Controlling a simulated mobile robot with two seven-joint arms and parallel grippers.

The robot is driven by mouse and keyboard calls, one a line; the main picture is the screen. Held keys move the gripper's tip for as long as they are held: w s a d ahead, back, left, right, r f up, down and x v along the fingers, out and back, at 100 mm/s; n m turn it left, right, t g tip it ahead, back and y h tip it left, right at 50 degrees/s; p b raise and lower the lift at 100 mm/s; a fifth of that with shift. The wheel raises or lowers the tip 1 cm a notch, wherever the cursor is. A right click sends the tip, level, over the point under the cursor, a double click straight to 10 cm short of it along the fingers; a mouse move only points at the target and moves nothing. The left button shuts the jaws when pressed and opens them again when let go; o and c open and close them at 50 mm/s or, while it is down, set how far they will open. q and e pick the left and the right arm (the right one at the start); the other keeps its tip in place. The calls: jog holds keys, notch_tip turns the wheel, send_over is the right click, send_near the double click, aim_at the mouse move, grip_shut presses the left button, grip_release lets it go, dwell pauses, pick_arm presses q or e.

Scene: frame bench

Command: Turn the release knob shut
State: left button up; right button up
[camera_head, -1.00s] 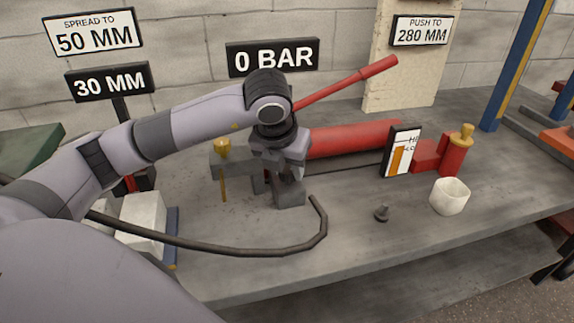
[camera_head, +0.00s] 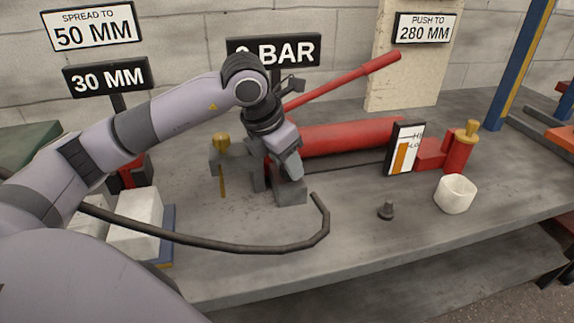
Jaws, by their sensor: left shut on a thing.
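The hand pump has a red cylinder (camera_head: 350,137), a raised red lever (camera_head: 345,79) and a grey block (camera_head: 291,194) at its left end. My left gripper (camera_head: 293,172) comes down at this end of the pump, just above the grey block. It is shut, with its fingers on the release knob, which the gripper itself hides. My wrist is tilted, with its fingers pointing down and slightly right. My right gripper is not in view.
A "0 BAR" sign (camera_head: 300,50) stands behind, partly covered by my wrist. A black hose (camera_head: 240,247) curves across the bench front. A brass-topped clamp (camera_head: 221,143) stands left of the pump.

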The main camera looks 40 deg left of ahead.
pick_arm(q)
jog(key=m+h, duration=0.1)
jog(key=m, duration=0.2)
jog(key=shift+a, duration=0.1)
jog(key=m, duration=0.1)
jog(key=m+g+h, duration=0.1)
jog(key=shift+w+a+r+m, duration=0.1)
jog(key=shift+w+r+m, duration=0.05)
jog(key=shift+m, duration=0.15)
jog(key=shift+m+p, duration=0.45)
jog(key=shift+m, duration=0.35)
jog(key=shift+m+g+h, duration=0.4)
jog(key=shift+m, duration=0.3)
jog(key=shift+w+m+p, duration=0.1)
jog(key=shift+m+p, duration=0.2)
jog(key=shift+m, duration=0.1)
jog(key=shift+m+g, duration=0.3)
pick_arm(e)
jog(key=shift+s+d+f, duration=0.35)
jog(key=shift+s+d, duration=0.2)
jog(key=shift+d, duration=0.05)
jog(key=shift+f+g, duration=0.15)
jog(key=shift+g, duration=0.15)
